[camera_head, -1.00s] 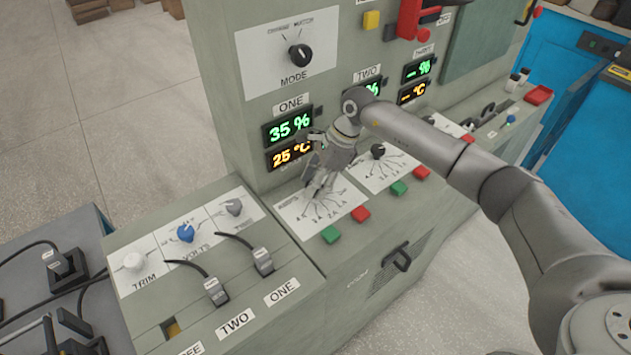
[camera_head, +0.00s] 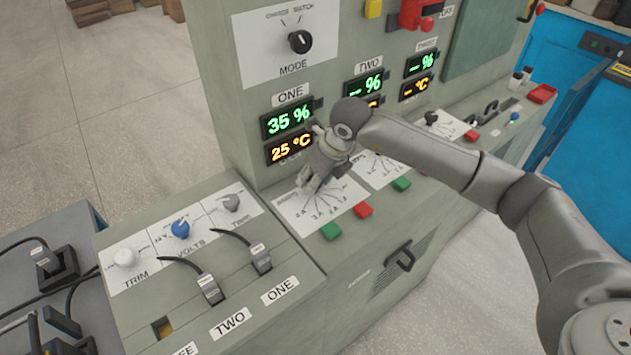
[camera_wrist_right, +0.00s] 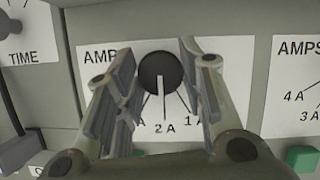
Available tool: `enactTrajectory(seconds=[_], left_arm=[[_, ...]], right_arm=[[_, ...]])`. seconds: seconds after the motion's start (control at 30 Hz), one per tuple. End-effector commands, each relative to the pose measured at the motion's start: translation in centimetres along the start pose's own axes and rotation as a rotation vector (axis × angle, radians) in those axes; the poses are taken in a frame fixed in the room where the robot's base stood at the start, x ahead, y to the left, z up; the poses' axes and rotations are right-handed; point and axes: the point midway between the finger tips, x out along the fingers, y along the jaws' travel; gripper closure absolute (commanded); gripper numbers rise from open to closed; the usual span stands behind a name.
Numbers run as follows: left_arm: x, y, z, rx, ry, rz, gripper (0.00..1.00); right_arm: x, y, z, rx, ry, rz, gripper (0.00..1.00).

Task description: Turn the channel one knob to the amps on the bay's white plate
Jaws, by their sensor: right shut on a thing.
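The channel one knob (camera_wrist_right: 160,72) is dark and round with a white pointer line, on the white AMPS panel (camera_wrist_right: 235,55). Its pointer points down, at the 2 A mark. My right gripper (camera_wrist_right: 160,85) is shut on the knob, one finger on each side. In the head view the right gripper (camera_head: 308,182) covers the knob, below the ONE displays reading 35 % (camera_head: 288,121) and 25 °C (camera_head: 290,149). I cannot make out a bay plate giving an amps value. My left gripper is not in view.
A green button (camera_head: 331,231) and a red button (camera_head: 363,210) sit just in front of the AMPS panel. The channel two AMPS panel (camera_head: 372,170) is to the right. On the left are the TRIM knob (camera_head: 125,257) and blue VOLTS knob (camera_head: 180,228).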

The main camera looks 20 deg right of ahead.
Motion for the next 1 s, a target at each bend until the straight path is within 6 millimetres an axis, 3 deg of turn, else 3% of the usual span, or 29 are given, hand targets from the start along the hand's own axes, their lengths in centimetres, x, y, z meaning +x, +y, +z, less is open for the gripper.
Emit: enactTrajectory(seconds=[0.5,1.0], left_arm=[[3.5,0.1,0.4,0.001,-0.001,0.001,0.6],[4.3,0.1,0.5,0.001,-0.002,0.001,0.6]], right_arm=[[0.2,0.2,0.1,0.375,-0.002,-0.155,0.87],[0.0,0.2,0.1,0.49,0.0,-0.202,0.87]])
